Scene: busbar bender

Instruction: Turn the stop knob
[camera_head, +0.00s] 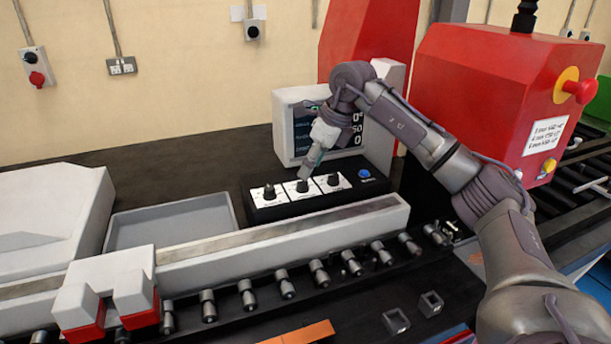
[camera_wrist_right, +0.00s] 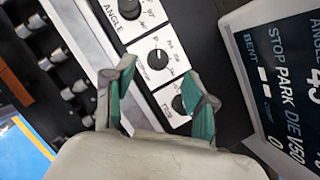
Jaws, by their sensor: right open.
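A black control box (camera_head: 259,213) carries three black knobs on white plates. They are the left knob (camera_head: 269,191), the middle knob (camera_head: 302,186) and the right knob (camera_head: 333,180). In the right wrist view, the top knob (camera_wrist_right: 128,9) is labelled ANGLE. The middle knob (camera_wrist_right: 158,59) has a label too small to read, so I cannot tell which is the stop knob. My right gripper (camera_head: 308,170) is open above the middle knob. Its green-padded fingers (camera_wrist_right: 160,78) also show in the wrist view, one partly covering the third knob (camera_wrist_right: 180,104). My left gripper is out of view.
A display (camera_head: 291,128) stands behind the knobs, and a blue button (camera_head: 364,173) sits to their right. A white rail (camera_head: 230,258) and several rollers lie in front. A red cabinet with an emergency-stop button (camera_head: 582,90) stands at right. A grey tray (camera_head: 170,224) lies left.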

